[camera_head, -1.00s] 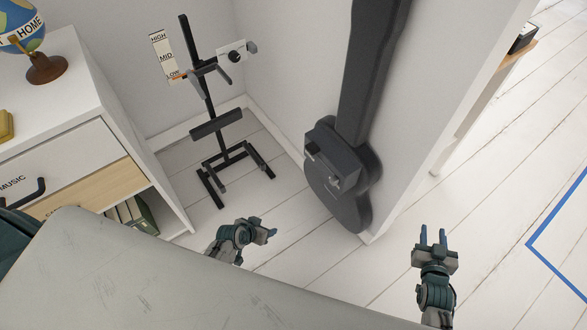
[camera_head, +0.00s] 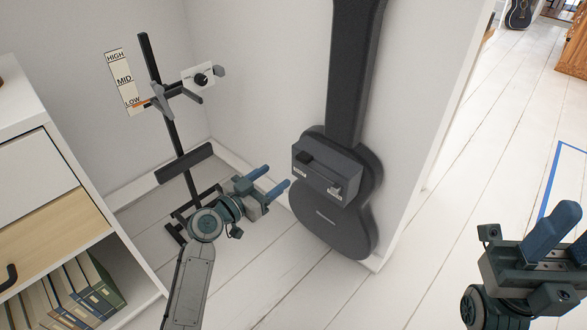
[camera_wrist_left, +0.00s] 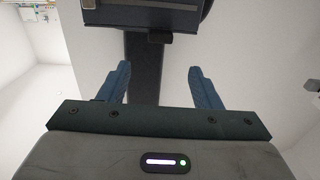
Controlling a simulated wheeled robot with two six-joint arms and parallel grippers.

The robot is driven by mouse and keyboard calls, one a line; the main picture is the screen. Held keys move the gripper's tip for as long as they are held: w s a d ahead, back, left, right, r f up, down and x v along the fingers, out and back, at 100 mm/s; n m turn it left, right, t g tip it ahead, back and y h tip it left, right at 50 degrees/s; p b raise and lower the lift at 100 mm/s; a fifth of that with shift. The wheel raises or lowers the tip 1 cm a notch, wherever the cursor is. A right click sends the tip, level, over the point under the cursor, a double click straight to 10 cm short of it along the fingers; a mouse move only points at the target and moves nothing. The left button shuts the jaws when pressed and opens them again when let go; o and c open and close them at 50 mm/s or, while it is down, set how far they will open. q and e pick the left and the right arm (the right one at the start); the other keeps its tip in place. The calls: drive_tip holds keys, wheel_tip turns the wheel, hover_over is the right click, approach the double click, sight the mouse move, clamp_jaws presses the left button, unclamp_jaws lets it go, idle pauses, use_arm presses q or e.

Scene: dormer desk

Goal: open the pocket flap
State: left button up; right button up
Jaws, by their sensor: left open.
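A dark grey guitar case (camera_head: 335,232) leans against the wall corner. The flap looks closed over the pocket. My left gripper (camera_head: 275,178) is open and empty, just left of the pocket and apparently apart from it. In the left wrist view the pocket (camera_wrist_left: 140,17) shows at the top edge, beyond the open fingers (camera_wrist_left: 158,82). My right gripper (camera_head: 572,220) is open and empty at the lower right, away from the case.
A black stand (camera_head: 180,165) is behind my left arm, near a HIGH/MID/LOW scale (camera_head: 124,82) and a wall knob (camera_head: 201,79). A white cabinet (camera_head: 58,170) with books is at the left. The floor to the right of the case is clear.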

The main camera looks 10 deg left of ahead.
sight(300, 158)
use_arm(q)
drive_tip(key=b+x, duration=0.1)
drive_tip(key=x, duration=0.9)
drive_tip(key=shift+a, duration=0.1)
clamp_jaws()
